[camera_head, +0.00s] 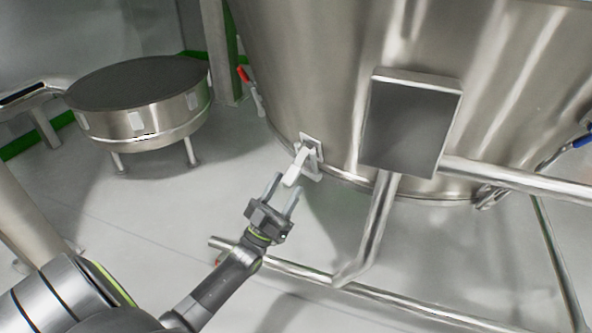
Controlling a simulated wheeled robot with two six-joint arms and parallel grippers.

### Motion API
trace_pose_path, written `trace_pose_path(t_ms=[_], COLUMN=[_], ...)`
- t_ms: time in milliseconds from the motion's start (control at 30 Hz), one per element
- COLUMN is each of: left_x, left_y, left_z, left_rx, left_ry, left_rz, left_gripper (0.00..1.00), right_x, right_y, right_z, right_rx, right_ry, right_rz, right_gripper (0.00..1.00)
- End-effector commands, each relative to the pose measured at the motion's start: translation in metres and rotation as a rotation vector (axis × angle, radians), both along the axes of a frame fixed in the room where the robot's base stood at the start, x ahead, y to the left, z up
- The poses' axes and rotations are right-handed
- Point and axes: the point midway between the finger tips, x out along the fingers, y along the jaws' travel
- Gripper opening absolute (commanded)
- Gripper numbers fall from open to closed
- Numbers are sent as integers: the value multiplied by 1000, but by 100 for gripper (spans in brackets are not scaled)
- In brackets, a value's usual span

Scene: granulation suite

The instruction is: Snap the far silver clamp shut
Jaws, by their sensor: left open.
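A silver clamp (312,151) sits on the lower rim of the large steel vessel (310,70), near the middle of the camera_head view. Its pale lever (297,166) sticks out from the vessel wall, down and toward my left gripper. My left gripper (287,183) is open, with its two fingers pointing up at the lever. The lever's free end shows between or just above the fingertips; I cannot tell whether they touch. My right gripper is not in view.
A grey box (410,125) on the vessel stands right of the clamp. Steel pipes (372,230) run below and right of it. A red-handled clamp (250,88) and a blue-handled clamp (570,146) sit along the vessel. A round drum stand (145,122) is at left.

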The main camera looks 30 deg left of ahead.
Motion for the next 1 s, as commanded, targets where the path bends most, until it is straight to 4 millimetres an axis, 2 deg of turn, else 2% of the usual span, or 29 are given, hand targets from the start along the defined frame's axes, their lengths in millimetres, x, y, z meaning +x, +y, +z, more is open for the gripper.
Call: trace_pose_path(t_ms=[100,300,700,1000], left_x=[17,34,39,39], left_y=[-3,-6,-7,-7], left_z=[16,34,39,39], left_rx=[1,1,1,0], left_ry=[-4,-1,1,1], left_rz=[-1,0,1,0], left_gripper=[49,49,49,10], right_x=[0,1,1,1], right_y=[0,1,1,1], right_z=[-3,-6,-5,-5], right_rx=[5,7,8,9], right_ry=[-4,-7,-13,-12], right_rz=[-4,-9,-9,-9], right_gripper=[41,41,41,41])
